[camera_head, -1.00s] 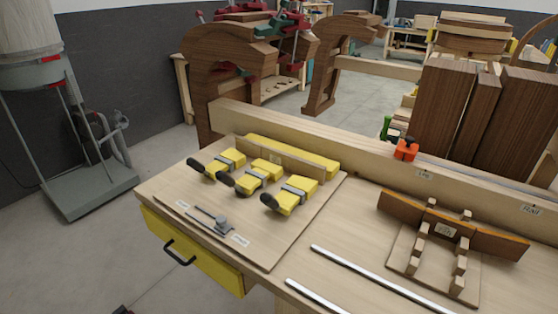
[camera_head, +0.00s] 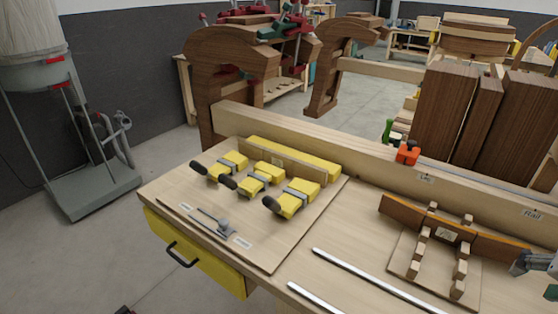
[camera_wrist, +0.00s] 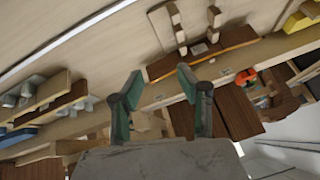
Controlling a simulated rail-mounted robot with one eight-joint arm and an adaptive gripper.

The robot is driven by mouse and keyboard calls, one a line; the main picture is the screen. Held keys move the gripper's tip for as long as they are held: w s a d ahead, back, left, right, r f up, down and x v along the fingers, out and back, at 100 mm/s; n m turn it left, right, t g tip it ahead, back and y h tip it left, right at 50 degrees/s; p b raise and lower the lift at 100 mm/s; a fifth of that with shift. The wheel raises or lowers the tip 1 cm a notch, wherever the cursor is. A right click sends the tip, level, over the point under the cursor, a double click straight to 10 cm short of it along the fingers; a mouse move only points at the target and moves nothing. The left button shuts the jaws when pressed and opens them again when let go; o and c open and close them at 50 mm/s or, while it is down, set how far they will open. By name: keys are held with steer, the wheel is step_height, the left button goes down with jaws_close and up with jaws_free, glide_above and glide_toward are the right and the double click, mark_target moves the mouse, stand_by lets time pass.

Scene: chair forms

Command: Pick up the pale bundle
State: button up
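My gripper (camera_wrist: 160,72) is open in the wrist view, with its two green-padded fingers apart and nothing between them. Part of it also shows at the right edge of the head view (camera_head: 532,262). A brown strip bundle (camera_head: 402,210) with a small label lies across a pegged wooden fixture (camera_head: 402,262); it also shows beyond the fingers in the wrist view (camera_wrist: 215,54). A pale strip (camera_wrist: 52,88) lies beside brown strips at the left of the wrist view. I cannot tell whether this is the pale bundle; no clear pale bundle shows in the head view.
Yellow clamps (camera_head: 292,200) lie on a board at the bench's left. Metal bars (camera_head: 375,278) lie near the front. A long pale rail (camera_head: 330,146) runs along the back, with an orange clamp (camera_head: 407,152) and tall brown blocks (camera_head: 443,110) by it.

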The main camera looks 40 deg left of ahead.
steer(key=w+a+r+m+g+y+p, duration=0.15)
steer(key=w+a+r+m, duration=0.3)
steer(key=w+a, duration=0.8)
steer(key=w+a+r+m+g+y+p, duration=0.15)
steer(key=w+a+r+m, duration=0.3)
steer(key=w+a, duration=0.75)
steer(key=m+g+p, duration=0.4)
steer(key=m, duration=0.3)
glide_above(280, 154)
steer(key=d, duration=0.2)
steer(key=shift+y, duration=0.3)
steer(key=f, duration=1)
steer(key=w+f, duration=0.1)
steer(key=f, duration=0.5)
steer(key=shift+a, duration=0.1)
steer(key=shift+s+p+x, duration=0.2)
steer(key=shift+p+x, duration=0.15)
steer(key=shift+x, duration=0.8)
steer(key=shift+s+p+x, duration=0.15)
steer(key=shift+p+x, duration=0.2)
steer(key=shift+x, duration=0.8)
steer(key=shift+a+f, duration=0.15)
steer(key=shift+f, duration=0.4)
steer(key=shift+f+b, duration=0.25)
steer(key=shift+b, duration=0.1)
